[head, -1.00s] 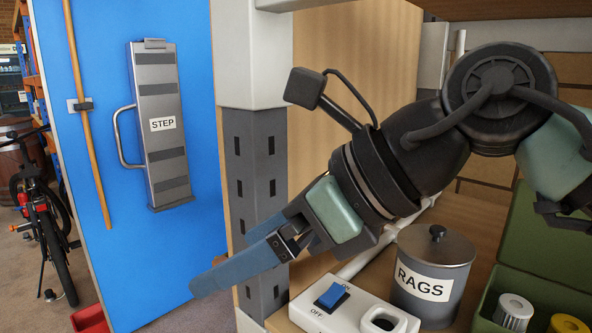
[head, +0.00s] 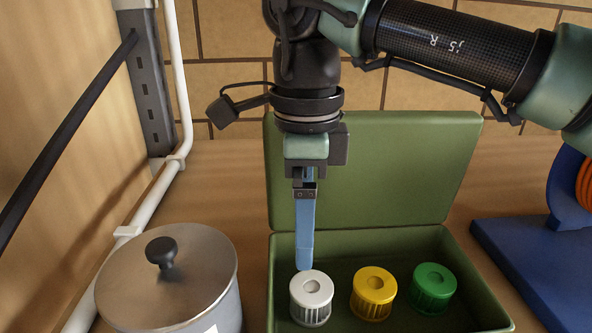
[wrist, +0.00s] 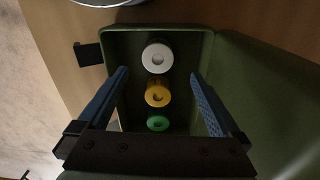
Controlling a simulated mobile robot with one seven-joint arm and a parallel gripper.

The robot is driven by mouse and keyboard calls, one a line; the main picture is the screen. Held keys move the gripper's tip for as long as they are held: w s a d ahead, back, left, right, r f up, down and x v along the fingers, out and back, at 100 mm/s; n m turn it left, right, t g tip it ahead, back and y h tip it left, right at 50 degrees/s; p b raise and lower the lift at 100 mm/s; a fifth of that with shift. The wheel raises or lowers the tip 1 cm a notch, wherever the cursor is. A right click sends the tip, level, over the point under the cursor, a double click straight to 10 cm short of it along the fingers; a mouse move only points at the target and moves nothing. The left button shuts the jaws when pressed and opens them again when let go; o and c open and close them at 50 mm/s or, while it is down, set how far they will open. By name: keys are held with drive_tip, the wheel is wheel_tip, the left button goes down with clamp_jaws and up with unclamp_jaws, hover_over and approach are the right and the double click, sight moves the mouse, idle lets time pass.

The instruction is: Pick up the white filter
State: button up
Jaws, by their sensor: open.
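The white filter (head: 311,298) is a short ribbed cylinder with a round recess in its top. It stands upright at the left of a row inside the green box (head: 486,301). My gripper (head: 304,268) points down over the box, its blue fingertips appearing just above and behind the white filter in the head view. In the wrist view my gripper (wrist: 160,85) is open, with its fingers wide apart and nothing between them. There the white filter (wrist: 157,57) shows beyond the fingertips, at the far end of the row.
The yellow filter (head: 373,293) and green filter (head: 433,288) stand to the right of the white one. The box's open lid (head: 400,175) rises behind. A lidded metal tin (head: 185,285) is at the left, a blue stand (head: 520,245) at the right.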

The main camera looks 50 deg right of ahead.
sight(312, 286)
wheel_tip(312, 286, down, 8)
drive_tip(key=shift+s+r+b, duration=0.1)
drive_tip(key=shift+r+b, duration=0.15)
drive_tip(key=shift+b, duration=0.15)
drive_tip(key=f, duration=0.2)
drive_tip(key=s+f, duration=0.1)
drive_tip(key=f, duration=0.1)
drive_tip(key=shift+d+f, duration=0.15)
drive_tip(key=shift+f, duration=0.5)
drive_tip(key=c, duration=1.3)
